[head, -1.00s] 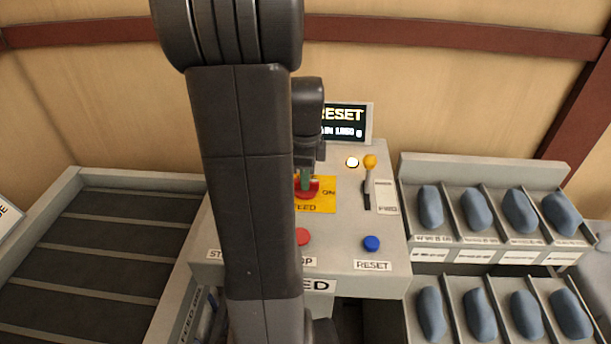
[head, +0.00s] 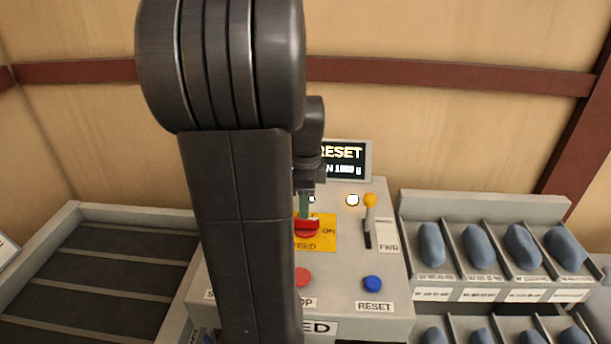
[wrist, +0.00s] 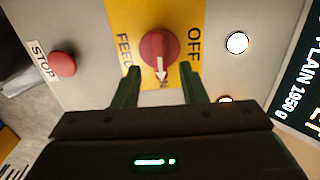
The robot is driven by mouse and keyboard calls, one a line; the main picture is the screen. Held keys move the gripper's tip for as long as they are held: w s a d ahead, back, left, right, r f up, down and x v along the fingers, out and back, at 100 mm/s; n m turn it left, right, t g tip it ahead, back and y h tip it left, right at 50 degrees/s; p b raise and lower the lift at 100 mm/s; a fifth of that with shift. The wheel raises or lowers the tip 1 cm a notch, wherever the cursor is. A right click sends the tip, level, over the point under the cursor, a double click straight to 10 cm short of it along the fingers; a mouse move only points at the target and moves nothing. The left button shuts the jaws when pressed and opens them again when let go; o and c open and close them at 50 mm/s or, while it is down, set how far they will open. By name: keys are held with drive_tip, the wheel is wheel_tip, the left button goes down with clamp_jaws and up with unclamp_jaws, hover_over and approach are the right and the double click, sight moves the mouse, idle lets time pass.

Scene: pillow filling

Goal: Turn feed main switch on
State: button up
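The feed main switch is a red rotary knob (head: 307,229) on a yellow plate (head: 326,232) on the grey panel. In the wrist view the knob (wrist: 157,46) has a white arrow pointing down at the partly hidden ON label; OFF is to its right and FEED to its left. My gripper (wrist: 159,70) is open, with its two green fingers spread on either side of the knob's lower part. No grip on the knob shows. In the head view my gripper (head: 304,206) is just above the knob, partly hidden by my arm.
A screen (head: 345,160) stands behind. Blue pillows (head: 479,246) sit in a rack on the right; a conveyor (head: 105,265) is on the left.

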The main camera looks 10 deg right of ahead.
sight(305, 224)
wheel_tip(305, 224, up, 10)
drive_tip(key=shift+f, duration=0.25)
wheel_tip(305, 224, down, 14)
idle(0.8)
drive_tip(key=shift+r, duration=0.1)
